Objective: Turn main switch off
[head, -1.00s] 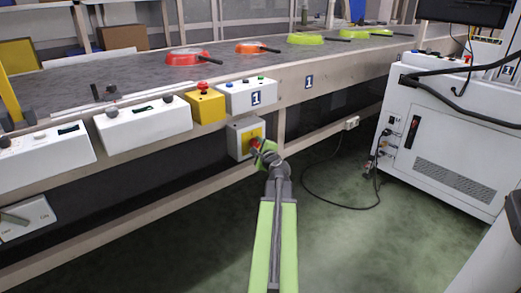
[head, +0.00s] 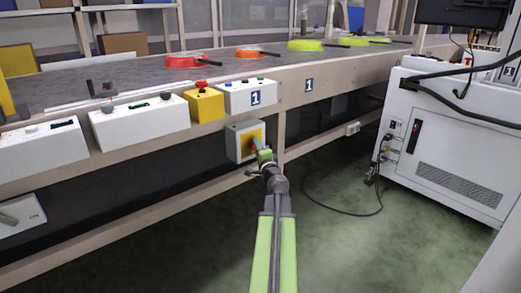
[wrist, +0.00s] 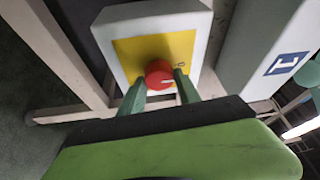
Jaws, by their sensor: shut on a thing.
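The main switch is a grey box (head: 231,143) with a yellow plate (head: 245,141) under the conveyor edge. A small dark mark like a 0 is on the plate to the knob's right. My gripper (head: 260,149) is at the switch front. In the wrist view my gripper (wrist: 159,87) has one green finger on each side of the knob and is shut on it. In the head view the gripper mostly hides the knob.
Above are a yellow box with a red button (head: 204,103) and a white box marked 1 (head: 246,96). Red (head: 183,62), orange (head: 248,51) and lime (head: 304,45) pans lie on the conveyor. A white cabinet (head: 450,150) stands right. A cable (head: 340,212) lies on the floor.

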